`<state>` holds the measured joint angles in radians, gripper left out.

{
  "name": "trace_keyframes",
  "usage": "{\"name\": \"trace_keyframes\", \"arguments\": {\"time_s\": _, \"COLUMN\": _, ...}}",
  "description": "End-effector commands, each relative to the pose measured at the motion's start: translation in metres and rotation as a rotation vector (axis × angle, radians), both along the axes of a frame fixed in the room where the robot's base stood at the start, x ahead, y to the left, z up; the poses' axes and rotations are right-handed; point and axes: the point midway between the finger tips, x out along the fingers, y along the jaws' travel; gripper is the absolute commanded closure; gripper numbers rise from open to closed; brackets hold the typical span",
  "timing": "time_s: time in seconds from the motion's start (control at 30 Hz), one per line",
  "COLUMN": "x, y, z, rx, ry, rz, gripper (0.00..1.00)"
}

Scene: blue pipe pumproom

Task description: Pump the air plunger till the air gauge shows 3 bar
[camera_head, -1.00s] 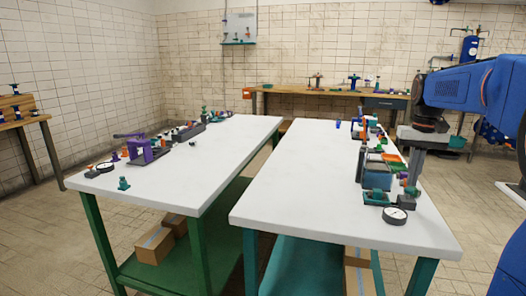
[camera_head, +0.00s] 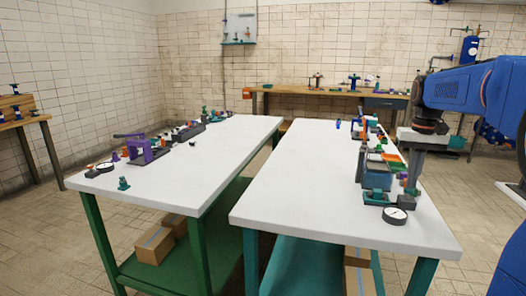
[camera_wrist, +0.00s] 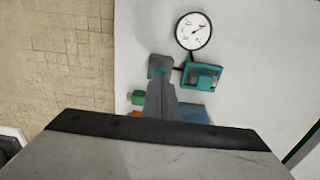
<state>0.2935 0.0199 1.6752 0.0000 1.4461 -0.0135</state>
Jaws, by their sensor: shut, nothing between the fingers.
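A round white gauge (camera_head: 395,215) with a black rim lies at the near right of the right table. In the wrist view, the gauge (camera_wrist: 194,31) has its needle pointing to the upper right; the numbers are too small to read. Beside it is a teal block (camera_wrist: 203,76) with a grey top, also seen in the head view (camera_head: 376,198). My gripper (camera_head: 412,188) points down just behind the gauge, its fingers (camera_wrist: 161,80) shut and empty. Teal shows at the fingertips, perhaps the plunger; they mostly hide it, and I cannot tell whether they touch it.
A teal box (camera_head: 377,178) and small coloured parts stand left of and behind my gripper. The left part of the right table (camera_head: 300,190) is clear. The left table (camera_head: 215,150) holds a purple device (camera_head: 148,150) and another gauge (camera_head: 104,167).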

Motion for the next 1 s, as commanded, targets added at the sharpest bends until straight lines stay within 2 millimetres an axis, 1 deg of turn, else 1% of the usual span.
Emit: {"name": "trace_keyframes", "arguments": {"time_s": 1.0, "x": 0.0, "y": 0.0, "z": -0.028, "rx": 0.001, "ry": 0.002, "rz": 0.0, "gripper": 1.0}}
